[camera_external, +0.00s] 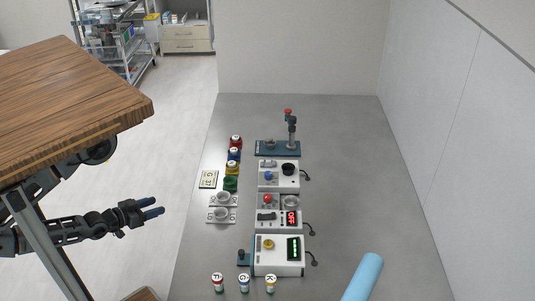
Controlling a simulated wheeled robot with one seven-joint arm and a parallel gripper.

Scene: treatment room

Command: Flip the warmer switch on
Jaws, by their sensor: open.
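Three white devices stand in a column on the grey table (360,190). The middle device (279,226) has a red knob, a round dish, a red lit display (292,218) and a dark switch (266,216). The far device (279,185) has a blue knob, a black round part and a grey switch-like part (268,164). The near device (279,268) has a yellow knob and a green lit display. I cannot tell for sure which one is the warmer, nor read the switch positions. My gripper (161,206) is open and empty, left of the table's left edge, pointing right.
Red, blue, yellow and green jars (230,184) line the table's left side, with a small card (208,179) and two dishes on plates (222,215) near them. Lettered vials (244,283) stand in front. A blue cylinder (362,278) is front right. The table's right side is mostly clear.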

